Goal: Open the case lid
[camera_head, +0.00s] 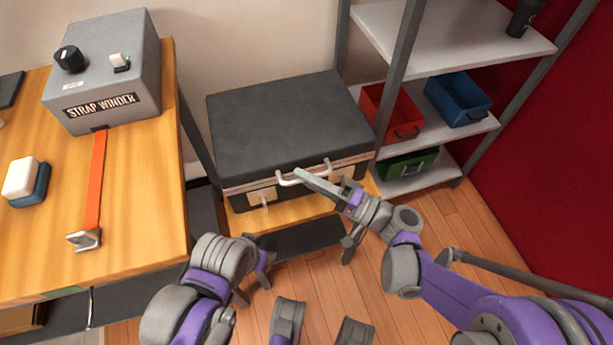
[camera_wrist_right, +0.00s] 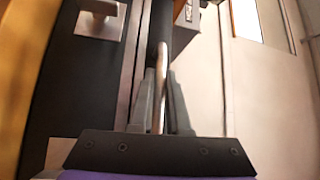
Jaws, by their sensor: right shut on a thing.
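A dark case (camera_head: 290,120) with a pale metal rim lies on a low wooden stand. Its lid looks shut. A pale handle (camera_head: 287,181) is on its front side, between a left latch (camera_head: 262,196) and a right latch (camera_head: 343,172). My right gripper (camera_head: 306,177) reaches in from the right at the case front. In the right wrist view its fingers (camera_wrist_right: 163,100) are shut on a thin pale bar, the handle, with the dark case wall behind. My left arm is low in the head view; its gripper (camera_head: 258,282) is small and partly hidden.
A wooden workbench on the left carries a grey strap winder (camera_head: 105,70) with an orange strap (camera_head: 96,180). A shelf rack on the right holds a red bin (camera_head: 390,112), a blue bin (camera_head: 458,98) and a green box (camera_head: 408,163). Floor is clear at lower right.

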